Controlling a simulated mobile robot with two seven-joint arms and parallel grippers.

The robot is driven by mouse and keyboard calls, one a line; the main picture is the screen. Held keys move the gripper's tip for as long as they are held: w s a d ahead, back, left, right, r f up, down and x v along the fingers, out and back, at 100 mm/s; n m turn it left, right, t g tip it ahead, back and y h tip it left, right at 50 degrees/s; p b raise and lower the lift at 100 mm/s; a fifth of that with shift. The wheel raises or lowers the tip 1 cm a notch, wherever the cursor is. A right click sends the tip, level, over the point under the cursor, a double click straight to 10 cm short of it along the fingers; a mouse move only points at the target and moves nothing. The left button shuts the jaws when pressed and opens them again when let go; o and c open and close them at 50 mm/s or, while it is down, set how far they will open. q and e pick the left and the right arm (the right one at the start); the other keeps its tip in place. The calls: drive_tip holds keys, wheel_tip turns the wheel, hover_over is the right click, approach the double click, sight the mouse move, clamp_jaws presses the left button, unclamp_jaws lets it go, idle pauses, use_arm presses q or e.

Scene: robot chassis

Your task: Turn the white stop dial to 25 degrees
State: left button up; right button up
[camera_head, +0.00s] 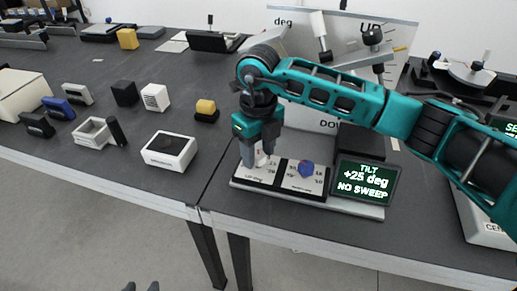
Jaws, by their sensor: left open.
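The white stop dial (261,159) is on the left half of a pale scale plate (236,180), largely hidden by my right gripper (258,154). The fingers of this gripper point down and appear closed around the dial. The dial's angle cannot be read. A blue dial (306,169) sits on the right half of the plate. A dark display (366,181) beside it reads "TILT +25 deg NO SWEEP". My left gripper (141,288) shows only as two dark, spread tips at the bottom edge, low in front of the table and empty.
A large white board (400,45) marked "deg", "UP" and "DOWN" stands behind the plate, partly hidden by my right arm. The left table holds small blocks, a white box (170,151) and an open white frame (92,131). A white device (485,230) stands at far right.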

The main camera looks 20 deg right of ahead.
sight(259, 155)
drive_tip(key=shift+o, duration=0.9)
wheel_tip(259, 155, up, 13)
drive_tip(key=p, duration=0.1)
drive_tip(key=shift+f, duration=0.1)
